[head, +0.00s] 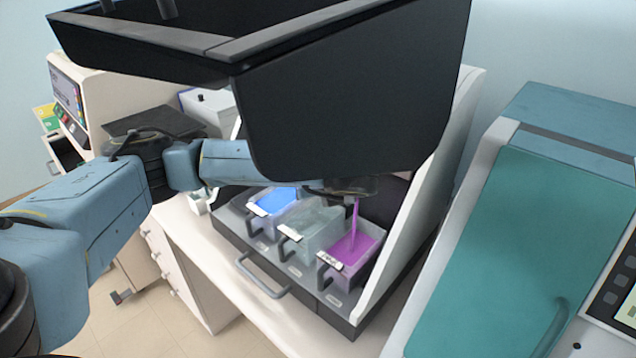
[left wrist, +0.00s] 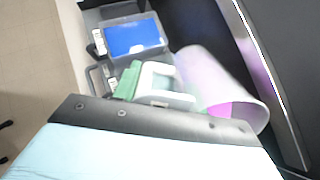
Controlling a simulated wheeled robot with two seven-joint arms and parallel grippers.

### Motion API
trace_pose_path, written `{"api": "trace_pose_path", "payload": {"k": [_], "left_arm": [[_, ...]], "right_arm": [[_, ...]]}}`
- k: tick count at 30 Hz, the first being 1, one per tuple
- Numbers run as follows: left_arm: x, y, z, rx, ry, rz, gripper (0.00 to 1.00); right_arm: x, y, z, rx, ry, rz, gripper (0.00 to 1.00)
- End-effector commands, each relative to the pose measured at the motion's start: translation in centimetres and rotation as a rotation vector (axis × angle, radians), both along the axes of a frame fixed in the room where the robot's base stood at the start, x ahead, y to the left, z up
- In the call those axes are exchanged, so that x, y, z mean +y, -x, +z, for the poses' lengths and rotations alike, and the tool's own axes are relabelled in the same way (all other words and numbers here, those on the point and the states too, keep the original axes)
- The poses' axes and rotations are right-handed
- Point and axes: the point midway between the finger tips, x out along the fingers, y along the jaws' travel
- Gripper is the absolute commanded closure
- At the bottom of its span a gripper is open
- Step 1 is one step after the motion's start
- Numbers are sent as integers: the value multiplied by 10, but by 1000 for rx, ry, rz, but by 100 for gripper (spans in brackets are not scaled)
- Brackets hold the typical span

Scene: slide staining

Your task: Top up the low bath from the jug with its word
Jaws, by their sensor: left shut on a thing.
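Three baths stand in a row under the dark hood: a blue one (head: 272,203), a clear one (head: 312,233) in the middle and a purple one (head: 350,249) on the right. A thin purple stream (head: 355,220) falls from under the hood into the purple bath. In the left wrist view, the pale translucent jug (left wrist: 212,82) is tipped over, with purple liquid inside near its mouth. My left gripper (left wrist: 150,85) is shut on the jug at its handle side. In the head view the hood hides the jug. The blue bath (left wrist: 134,37) also shows in the left wrist view. My right gripper is out of view.
The black hood (head: 360,95) overhangs the baths closely above my left arm. A pale side panel (head: 410,235) bounds the bay on the right. A drawer handle (head: 262,278) sticks out in front. A teal-lidded machine (head: 530,240) stands at right.

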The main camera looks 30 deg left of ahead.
Motion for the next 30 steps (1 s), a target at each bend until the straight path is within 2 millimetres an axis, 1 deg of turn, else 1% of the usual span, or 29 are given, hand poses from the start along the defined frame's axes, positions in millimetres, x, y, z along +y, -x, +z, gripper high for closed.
{"api": "trace_pose_path", "payload": {"k": [14,24,30], "left_arm": [[0,0,1,-2,-1,0,97],[0,0,0,-46,-59,1,97],[0,-1,-1,-66,-81,1,97]], "right_arm": [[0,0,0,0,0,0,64],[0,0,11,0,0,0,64],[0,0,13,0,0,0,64]]}}
